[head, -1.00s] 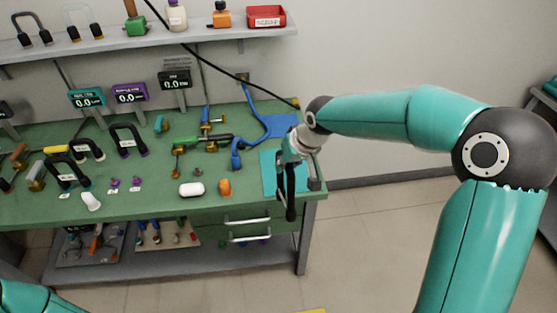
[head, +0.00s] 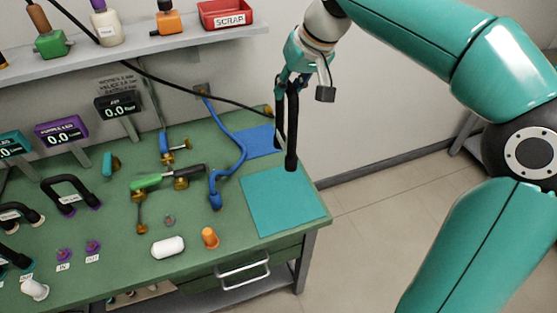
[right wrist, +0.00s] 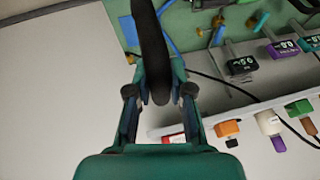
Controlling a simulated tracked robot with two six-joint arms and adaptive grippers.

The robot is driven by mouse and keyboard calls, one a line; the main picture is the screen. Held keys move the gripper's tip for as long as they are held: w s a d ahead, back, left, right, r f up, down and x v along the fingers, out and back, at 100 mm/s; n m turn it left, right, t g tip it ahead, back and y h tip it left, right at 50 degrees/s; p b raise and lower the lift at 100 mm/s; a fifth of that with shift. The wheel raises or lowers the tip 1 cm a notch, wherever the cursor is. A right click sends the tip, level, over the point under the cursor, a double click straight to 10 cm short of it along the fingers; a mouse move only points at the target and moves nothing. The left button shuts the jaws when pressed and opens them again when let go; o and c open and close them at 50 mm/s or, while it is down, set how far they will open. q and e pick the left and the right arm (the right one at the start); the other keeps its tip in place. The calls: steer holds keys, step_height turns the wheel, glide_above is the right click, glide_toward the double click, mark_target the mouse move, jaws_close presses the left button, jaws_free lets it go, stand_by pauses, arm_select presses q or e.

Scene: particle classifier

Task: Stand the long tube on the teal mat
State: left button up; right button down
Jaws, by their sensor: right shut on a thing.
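The long tube (head: 291,140) is black and bent. My right gripper (head: 292,82) is shut on its upper part, and the tube hangs downward. A second, thinner dark length shows just left of it. In the right wrist view the tube (right wrist: 152,45) runs between the two fingers of the gripper (right wrist: 160,92). The teal mat (head: 285,205) lies flat and bare at the right front corner of the green bench. The tube's lower end appears just above the mat's far edge in the picture; its height cannot be told. My left gripper is out of view.
A blue mat (head: 262,142) and a blue hose (head: 235,160) lie behind the teal mat. Black bent tubes (head: 66,190) stand farther left. A shelf with a red scrap bin (head: 226,14) is above.

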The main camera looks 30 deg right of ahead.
step_height(320, 180, down, 17)
steer(key=shift+w+a, duration=0.3)
steer(key=shift+a, duration=0.1)
steer(key=shift+f+b, duration=0.15)
steer(key=shift+b, duration=0.15)
steer(key=c, duration=1)
jaws_free()
steer(key=shift+c, duration=0.2)
steer(key=v, duration=1.2)
